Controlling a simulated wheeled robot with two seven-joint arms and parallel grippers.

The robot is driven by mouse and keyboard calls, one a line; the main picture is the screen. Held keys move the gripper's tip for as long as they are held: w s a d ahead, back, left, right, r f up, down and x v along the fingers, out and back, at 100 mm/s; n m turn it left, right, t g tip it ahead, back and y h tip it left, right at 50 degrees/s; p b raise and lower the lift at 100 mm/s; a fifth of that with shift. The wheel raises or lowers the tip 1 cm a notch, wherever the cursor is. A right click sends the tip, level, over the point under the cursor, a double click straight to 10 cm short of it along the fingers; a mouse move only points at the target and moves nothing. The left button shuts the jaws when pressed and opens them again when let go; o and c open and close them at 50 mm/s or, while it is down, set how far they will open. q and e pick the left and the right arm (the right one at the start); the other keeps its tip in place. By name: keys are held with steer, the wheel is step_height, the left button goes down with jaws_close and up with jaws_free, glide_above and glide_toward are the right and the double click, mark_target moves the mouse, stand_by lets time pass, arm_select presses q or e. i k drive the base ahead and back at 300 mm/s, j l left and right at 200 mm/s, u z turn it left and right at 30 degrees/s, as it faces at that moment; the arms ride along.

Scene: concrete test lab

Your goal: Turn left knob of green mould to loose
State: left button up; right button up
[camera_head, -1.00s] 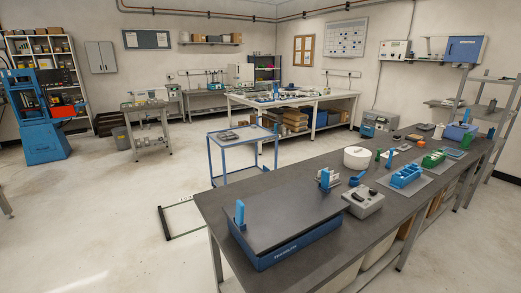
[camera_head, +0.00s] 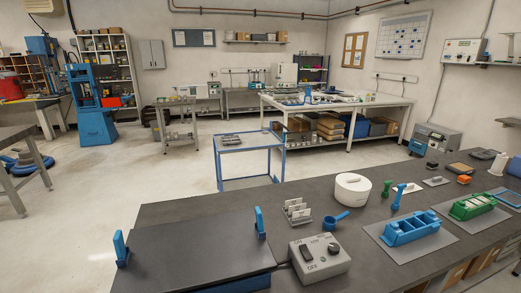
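A green mould (camera_head: 473,206) lies on a grey sheet on the dark bench at the right. A similar blue mould (camera_head: 411,229) lies on its own grey sheet in front and to the left of it. The knobs of the green mould are too small to tell apart, so their setting cannot be read. Neither of my grippers is in view.
A black-topped blue machine (camera_head: 190,250) with two blue uprights fills the near left of the bench. A grey control box (camera_head: 319,260), a blue scoop (camera_head: 335,220), a white round tub (camera_head: 353,188) and small green and blue upright items stand nearby. A blue trolley (camera_head: 248,146) stands behind; open floor lies left.

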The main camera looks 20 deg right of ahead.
mark_target(458, 213)
steer(key=l, duration=2.35)
steer(key=l+z, duration=0.2)
steer(key=z, duration=0.25)
steer(key=l+z, duration=0.2)
steer(key=z, duration=0.2)
steer(key=i+l+z, duration=0.1)
steer(key=z, duration=0.35)
steer(key=i+l+z, duration=0.1)
steer(key=z, duration=0.3)
steer(key=l, duration=0.1)
